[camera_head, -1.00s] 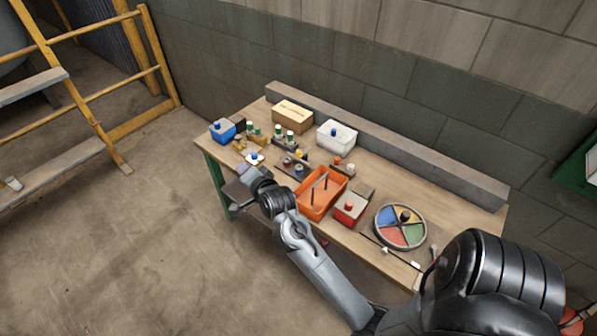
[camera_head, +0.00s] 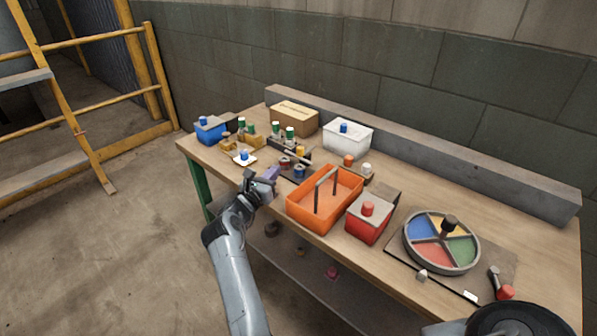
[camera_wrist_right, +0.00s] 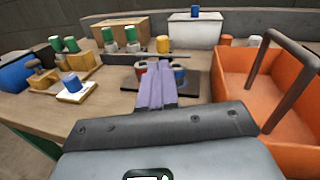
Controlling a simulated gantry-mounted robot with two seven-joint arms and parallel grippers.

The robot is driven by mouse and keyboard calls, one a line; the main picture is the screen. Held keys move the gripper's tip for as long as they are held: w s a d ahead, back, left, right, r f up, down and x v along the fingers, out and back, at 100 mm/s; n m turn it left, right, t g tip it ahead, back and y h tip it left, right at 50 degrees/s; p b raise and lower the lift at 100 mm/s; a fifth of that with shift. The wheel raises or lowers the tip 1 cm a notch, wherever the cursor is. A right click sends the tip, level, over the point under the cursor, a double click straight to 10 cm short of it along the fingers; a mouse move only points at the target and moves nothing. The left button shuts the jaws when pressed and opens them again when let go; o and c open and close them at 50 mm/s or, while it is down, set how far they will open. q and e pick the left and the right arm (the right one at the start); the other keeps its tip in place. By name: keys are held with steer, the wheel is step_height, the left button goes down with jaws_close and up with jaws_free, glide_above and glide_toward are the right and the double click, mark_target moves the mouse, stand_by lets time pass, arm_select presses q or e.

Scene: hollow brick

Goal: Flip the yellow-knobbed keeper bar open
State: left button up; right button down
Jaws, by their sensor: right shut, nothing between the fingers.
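The keeper bar's yellow knob (camera_head: 300,151) stands near the middle of the table, left of the orange tray. In the right wrist view the yellow knob (camera_wrist_right: 163,44) rises behind a thin dark bar (camera_wrist_right: 130,59) that lies crosswise. A red-topped cylinder (camera_head: 285,163) and a blue-topped cylinder (camera_head: 299,171) stand just in front on a dark base. My right gripper (camera_head: 270,174) is over the table's front edge, in front of these. Its purple fingers (camera_wrist_right: 155,88) are shut and empty, pointing toward the bar and apart from the knob. They partly hide the dark base. My left gripper is out of view.
The orange tray (camera_head: 295,211) with a dark upright handle is close on the right. A red box (camera_head: 365,228) and a coloured wheel (camera_head: 410,258) lie farther right. Green-capped bottles (camera_head: 290,133), a cardboard box (camera_head: 305,119) and a white box (camera_head: 357,139) stand behind.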

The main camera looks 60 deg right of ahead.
steer(key=shift+w+a+f+m+g+b, duration=0.1)
steer(key=shift+a+f+m+g+b, duration=0.05)
steer(key=shift+f+m+b, duration=0.25)
steer(key=shift+w+a+f+m+g+b, duration=0.15)
steer(key=shift+f+m, duration=0.15)
steer(key=shift+f, duration=0.15)
steer(key=shift+s+d, duration=0.1)
steer(key=b, duration=0.4)
glide_toward(298, 151)
steer(key=d, duration=0.5)
arm_select(q)
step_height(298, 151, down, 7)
steer(key=b, duration=0.1)
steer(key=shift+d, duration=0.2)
arm_select(e)
steer(key=shift+d+r, duration=0.15)
steer(key=shift+d, duration=0.8)
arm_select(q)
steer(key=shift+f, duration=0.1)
